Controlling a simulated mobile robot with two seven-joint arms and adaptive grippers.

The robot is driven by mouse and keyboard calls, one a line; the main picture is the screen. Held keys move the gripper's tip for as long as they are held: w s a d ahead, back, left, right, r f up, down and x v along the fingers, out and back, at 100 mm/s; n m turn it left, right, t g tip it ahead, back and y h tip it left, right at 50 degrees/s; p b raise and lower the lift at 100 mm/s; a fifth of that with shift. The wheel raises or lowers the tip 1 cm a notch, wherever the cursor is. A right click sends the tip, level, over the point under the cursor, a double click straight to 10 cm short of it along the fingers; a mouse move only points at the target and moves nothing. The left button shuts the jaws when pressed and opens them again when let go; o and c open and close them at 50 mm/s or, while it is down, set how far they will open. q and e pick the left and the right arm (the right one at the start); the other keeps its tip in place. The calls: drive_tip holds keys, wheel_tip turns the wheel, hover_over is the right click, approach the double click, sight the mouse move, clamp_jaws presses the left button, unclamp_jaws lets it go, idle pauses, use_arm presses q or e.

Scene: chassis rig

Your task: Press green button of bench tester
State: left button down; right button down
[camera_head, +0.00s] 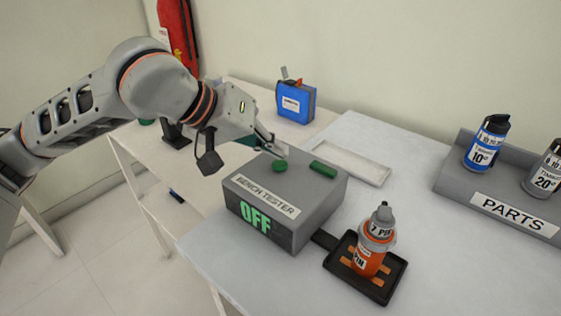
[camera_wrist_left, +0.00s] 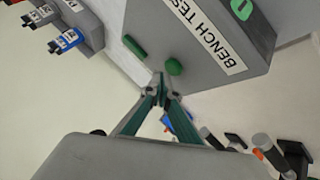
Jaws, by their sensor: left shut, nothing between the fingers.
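The bench tester (camera_head: 283,205) is a grey box on the table, with a label on its sloped face and a green OFF on its dark front. The round green button (camera_head: 280,166) stands on its top, left of a green bar (camera_head: 323,169). My left gripper (camera_head: 272,146) is shut and empty, with its tips just behind the button; I cannot tell whether they touch the tester. In the left wrist view, the shut fingertips (camera_wrist_left: 160,78) lie close to the green button (camera_wrist_left: 174,67), and the tester (camera_wrist_left: 200,78) fills the top. My right gripper is not in view.
An orange bottle (camera_head: 370,252) stands on a black tray (camera_head: 388,288) joined to the tester's right side. A parts rack (camera_head: 512,222) with bottles is at the right. An empty white tray (camera_head: 350,163) lies behind the tester. A blue box (camera_head: 295,104) stands farther back.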

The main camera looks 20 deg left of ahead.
sight(276, 164)
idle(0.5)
use_arm(q)
drive_tip(key=shift+f, duration=0.45)
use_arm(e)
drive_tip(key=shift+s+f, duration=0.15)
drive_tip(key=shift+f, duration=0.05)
use_arm(q)
drive_tip(key=shift+f, duration=0.15)
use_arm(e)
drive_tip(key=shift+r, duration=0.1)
use_arm(q)
drive_tip(key=shift+r, duration=0.65)
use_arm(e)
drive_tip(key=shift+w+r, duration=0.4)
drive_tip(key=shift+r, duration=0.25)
use_arm(q)
drive_tip(key=shift+p, duration=0.3)
